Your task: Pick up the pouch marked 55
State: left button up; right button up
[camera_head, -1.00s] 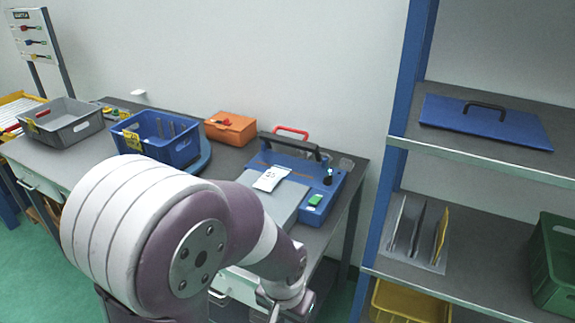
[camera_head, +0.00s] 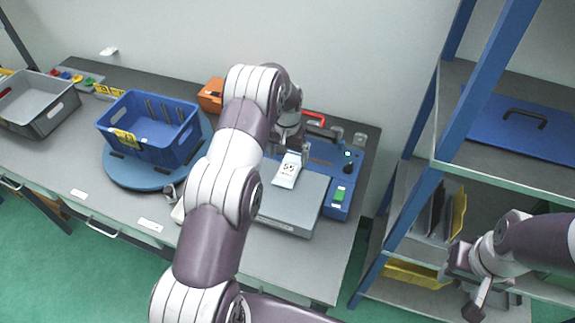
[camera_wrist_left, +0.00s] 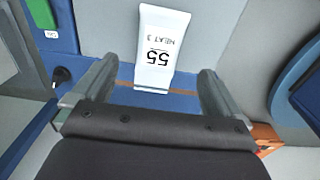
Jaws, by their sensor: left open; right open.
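The white pouch (camera_head: 287,170) lies on a blue bench device (camera_head: 340,179) with a grey plate, partly over the plate's far edge. In the left wrist view the pouch (camera_wrist_left: 158,45) shows a large 55 and smaller text, upside down. My left gripper (camera_head: 291,146) is just behind and above the pouch in the head view. In the wrist view its fingers are spread wide, with the pouch's near end in line with the gap; nothing is gripped. My right gripper (camera_head: 468,282) is open and empty at the lower right, in front of the shelf, far from the pouch.
A blue crate (camera_head: 118,139) stands on a round blue base (camera_head: 130,177), and a grey crate (camera_head: 52,122) is at the left. An orange box (camera_head: 209,95) is behind my left arm. The shelf rack's blue post (camera_head: 484,92) stands at the right.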

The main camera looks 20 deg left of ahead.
aim_at(288, 170)
pick_arm(q)
jog(key=shift+w+a+f+p, duration=0.1)
jog(key=shift+f+p, duration=0.15)
jog(key=shift+f, duration=0.3)
jog(key=shift+w+a+f+p, duration=0.1)
jog(key=shift+f+p, duration=0.15)
jog(key=shift+f, duration=0.3)
jog(key=f, duration=0.1)
jog(key=f+p, duration=0.2)
jog(key=shift+s+d+f, duration=0.3)
jog(key=shift+d+f, duration=0.05)
jog(key=shift+f, duration=0.4)
jog(key=shift+w+a+f, duration=0.15)
jog(key=c, duration=1.3)
jog(key=shift+r, duration=0.2)
